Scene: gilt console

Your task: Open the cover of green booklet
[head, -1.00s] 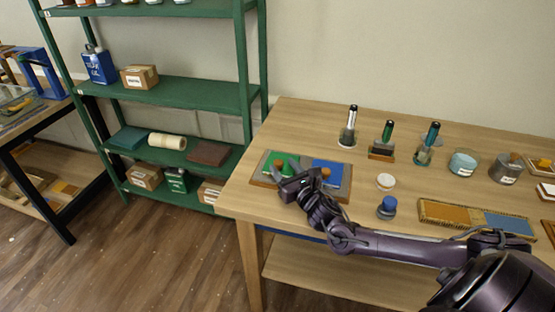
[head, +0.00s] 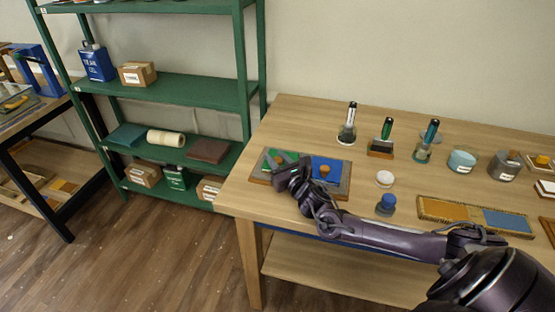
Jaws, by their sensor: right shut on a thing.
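The green booklet (head: 267,160) is a small green panel at the left end of the wooden table, with an orange-brown knob on it. It lies on a grey board (head: 344,184), beside a blue panel (head: 328,165) with a similar knob. My right gripper (head: 284,164) reaches over the front of the board and is shut on the green booklet at its knob. The gripper hides part of the green panel and its near edge. The cover looks flat, though the gripper makes its exact angle hard to tell. My left gripper is out of view.
A tray with orange and blue pads (head: 433,218) lies at front right. A green shelf (head: 180,93) stands to the left.

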